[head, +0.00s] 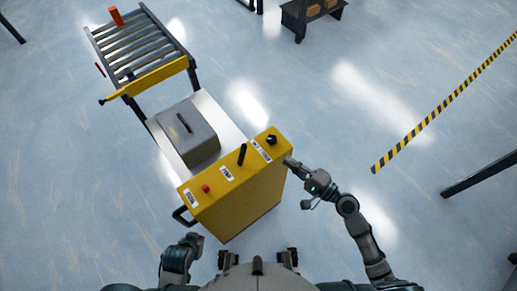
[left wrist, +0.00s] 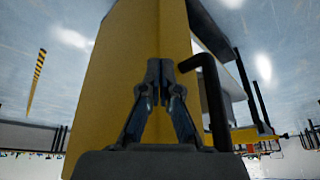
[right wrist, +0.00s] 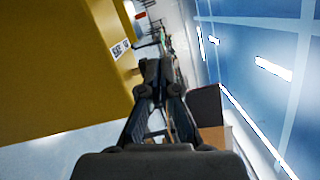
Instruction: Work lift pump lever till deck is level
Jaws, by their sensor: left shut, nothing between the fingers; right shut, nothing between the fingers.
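A yellow cart console (head: 235,205) stands in front of me, with a short black lever (head: 242,154), a black knob (head: 271,140) and a red button (head: 206,188) on top. Which control is the pump lever I cannot tell. Behind it the pale deck (head: 228,120) carries a grey box (head: 187,137) with a dark handle. My left gripper (head: 194,238) is shut and empty, below the console's left corner; the left wrist view shows its fingertips (left wrist: 160,65) before the yellow side. My right gripper (head: 289,162) is shut and empty beside the console's right end; its fingertips (right wrist: 155,65) show in the right wrist view.
A roller conveyor (head: 138,48) with a yellow front bar stands beyond the deck, with an orange part (head: 116,16) at its far end. A black side handle (head: 181,216) sticks out at the console's left. Striped tape (head: 440,108) crosses the right; the floor between is clear.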

